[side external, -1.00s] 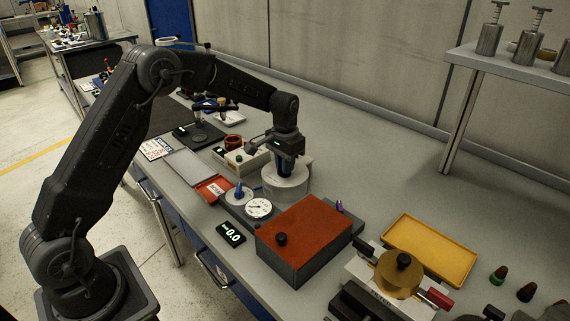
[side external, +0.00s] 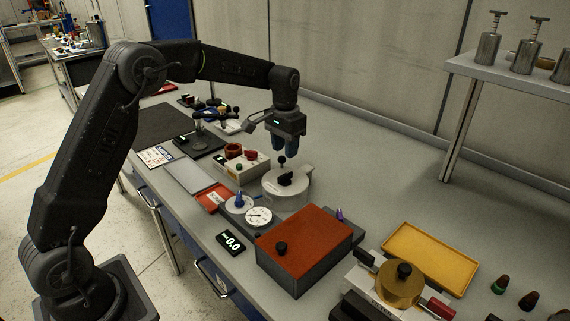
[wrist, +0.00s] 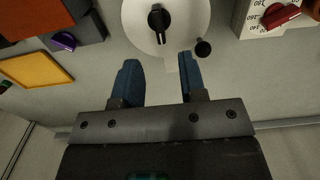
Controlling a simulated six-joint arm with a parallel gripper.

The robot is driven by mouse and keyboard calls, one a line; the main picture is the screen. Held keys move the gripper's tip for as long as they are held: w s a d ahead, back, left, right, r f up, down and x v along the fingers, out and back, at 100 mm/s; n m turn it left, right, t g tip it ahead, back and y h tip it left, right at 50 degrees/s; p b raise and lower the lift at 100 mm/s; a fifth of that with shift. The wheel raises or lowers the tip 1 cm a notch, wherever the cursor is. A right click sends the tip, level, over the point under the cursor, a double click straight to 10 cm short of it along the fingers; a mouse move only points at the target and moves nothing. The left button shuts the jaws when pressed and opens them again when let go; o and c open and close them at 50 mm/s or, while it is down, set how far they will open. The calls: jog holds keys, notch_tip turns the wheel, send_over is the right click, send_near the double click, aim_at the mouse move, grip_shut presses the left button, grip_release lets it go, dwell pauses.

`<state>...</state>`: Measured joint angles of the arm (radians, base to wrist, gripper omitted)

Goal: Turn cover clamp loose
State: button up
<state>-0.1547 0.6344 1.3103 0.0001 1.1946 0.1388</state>
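A pale round drum unit (side external: 284,195) stands on the bench. A black knob (side external: 287,179), which looks like the cover clamp, sits on its top; it shows in the wrist view (wrist: 158,22) at the top middle. A black ball handle (side external: 281,160) rises at the drum's edge and also shows in the wrist view (wrist: 203,48). My gripper (side external: 278,147) is above the drum, pointing down. In the wrist view its two blue fingers (wrist: 158,68) are apart with nothing between them, clear of the knob.
A cream box with red knobs (side external: 243,163) stands left of the drum. A dial gauge (side external: 259,217) and a red-topped block (side external: 304,245) are in front. A yellow tray (side external: 431,258) lies to the right. The bench behind the drum is free.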

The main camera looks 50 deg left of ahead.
notch_tip(320, 180, up, 6)
jog(key=shift+f, duration=0.15)
dwell(0.3)
jog(key=s+d+r+t, duration=0.1)
jog(key=s+d+r, duration=0.25)
jog(key=s, duration=0.45)
jog(key=s+d+r+t, duration=0.2)
jog(key=s+r, duration=0.3)
jog(key=s, duration=0.2)
jog(key=s+d+f+t, duration=0.1)
jog(key=s+f, duration=0.1)
jog(key=s, duration=0.6)
jog(key=s+d+f+t, duration=0.1)
jog(key=s+f, duration=0.1)
jog(key=s, duration=0.7)
jog(key=shift+d+f+t, duration=0.3)
jog(key=shift+f, duration=0.1)
